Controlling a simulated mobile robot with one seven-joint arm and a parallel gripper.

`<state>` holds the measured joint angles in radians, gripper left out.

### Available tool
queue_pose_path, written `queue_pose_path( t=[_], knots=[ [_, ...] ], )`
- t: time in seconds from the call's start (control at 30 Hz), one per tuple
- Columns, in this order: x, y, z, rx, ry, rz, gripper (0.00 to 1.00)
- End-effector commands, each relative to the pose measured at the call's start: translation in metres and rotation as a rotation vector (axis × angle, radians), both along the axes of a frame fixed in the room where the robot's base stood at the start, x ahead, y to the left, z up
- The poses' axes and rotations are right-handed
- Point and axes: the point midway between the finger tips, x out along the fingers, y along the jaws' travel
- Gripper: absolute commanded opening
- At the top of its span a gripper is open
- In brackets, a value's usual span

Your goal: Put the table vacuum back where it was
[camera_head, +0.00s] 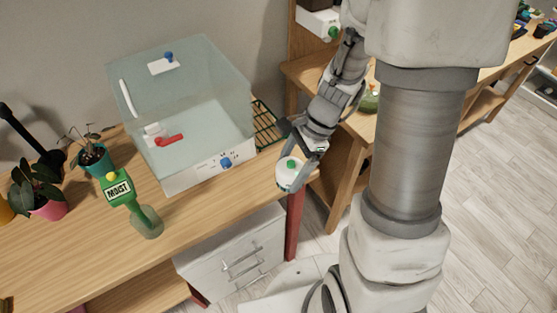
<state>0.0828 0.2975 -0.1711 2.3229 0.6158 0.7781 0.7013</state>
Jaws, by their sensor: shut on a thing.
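The table vacuum (287,177) appears as a small round white body with a green button on top. It is at the right front corner of the wooden table (200,222). My gripper (301,160) reaches down from the upper right and is shut on it. The fingers and the vacuum's right side partly overlap, so the exact grip is hard to see. I cannot tell whether the vacuum touches the tabletop or hangs just above its edge.
A clear box (190,110) with a blue knob stands left of my gripper, beside a green wire rack (265,125). A green spray bottle (132,205) and potted plants (93,158) stand further left. Drawers (235,255) are below. The front tabletop is mostly clear.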

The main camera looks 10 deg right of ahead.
Motion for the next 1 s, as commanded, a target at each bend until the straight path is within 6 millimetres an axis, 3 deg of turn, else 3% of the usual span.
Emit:
queue_pose_path(
  t=[0.6,0.8,1.0],
  knots=[
    [0.1,-0.006,-0.06,0.0,0.001,-0.001,0.14],
    [0.114,-0.006,-0.069,0.0,0.0,0.0,0.14],
    [0.113,-0.006,-0.088,0.002,0.004,-0.001,0.14]
  ],
)
